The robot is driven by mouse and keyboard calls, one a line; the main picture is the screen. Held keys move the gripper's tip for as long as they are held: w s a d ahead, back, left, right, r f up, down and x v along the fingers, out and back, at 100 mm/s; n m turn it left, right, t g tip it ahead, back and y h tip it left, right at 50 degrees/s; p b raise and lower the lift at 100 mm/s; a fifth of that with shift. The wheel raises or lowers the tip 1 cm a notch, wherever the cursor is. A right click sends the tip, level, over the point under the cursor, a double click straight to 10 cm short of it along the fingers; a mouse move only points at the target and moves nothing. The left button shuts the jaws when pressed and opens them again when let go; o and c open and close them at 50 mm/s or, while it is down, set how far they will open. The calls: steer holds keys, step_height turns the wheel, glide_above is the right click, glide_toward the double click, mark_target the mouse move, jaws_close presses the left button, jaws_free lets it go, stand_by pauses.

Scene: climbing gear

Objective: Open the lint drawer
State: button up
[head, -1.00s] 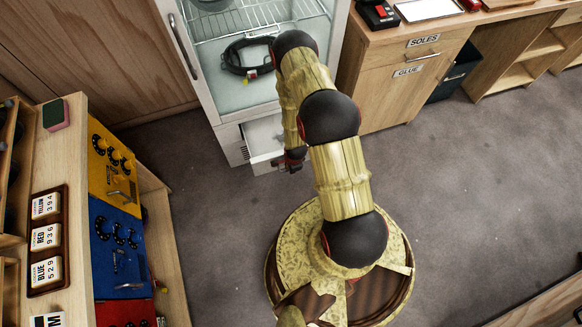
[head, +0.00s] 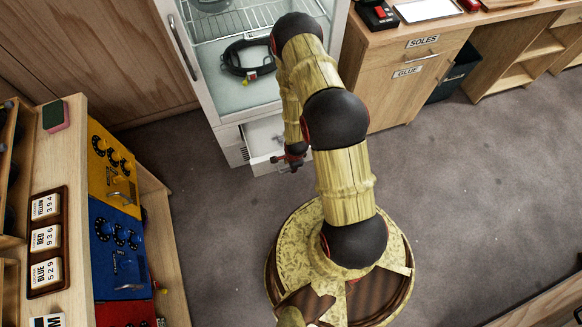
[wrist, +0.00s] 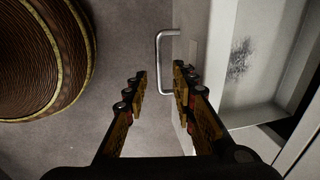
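The lint drawer (head: 264,135) is a white drawer low in the white cabinet, and it stands pulled out. The wrist view shows its pale inside (wrist: 262,60) with a dark grey lint patch on it. Its metal bar handle (wrist: 160,62) sticks out from the drawer front. My gripper (wrist: 160,72) is open and empty, with one finger on each side of the view and the handle just beyond the fingertips, roughly in line with the gap. In the head view my gripper (head: 289,162) is at the drawer's front, and the arm hides part of the drawer.
The cabinet's upper compartment, with a wire rack (head: 245,20) and a black coiled item (head: 246,57), stands open above the drawer. A wooden counter (head: 410,75) is to the right. A bench with coloured dial panels (head: 115,165) is at left. The grey floor (head: 215,215) between is clear.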

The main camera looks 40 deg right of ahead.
step_height(320, 180, up, 6)
steer(key=s, duration=0.1)
steer(key=shift+a, duration=0.15)
steer(key=shift+s, duration=0.1)
stand_by(0.5)
steer(key=s+a+r+n+g+y, duration=0.1)
steer(key=s+a+r+n+g, duration=0.1)
steer(key=s+n, duration=0.25)
steer(key=s+a+r+n+g, duration=0.1)
steer(key=s+r+n+g, duration=0.15)
steer(key=s+n, duration=0.2)
steer(key=s+a+r+n+t, duration=0.1)
steer(key=a+r+n+t, duration=0.1)
steer(key=r, duration=1.5)
steer(key=s+a+r+n+t, duration=0.1)
steer(key=a+r+n+t, duration=0.2)
steer(key=r, duration=1.5)
steer(key=s+a+r+n+t, duration=0.1)
steer(key=a+r+n+t, duration=0.2)
steer(key=r, duration=1.5)
steer(key=a+n, duration=0.2)
steer(key=n, duration=0.2)
steer(key=shift+f, duration=0.25)
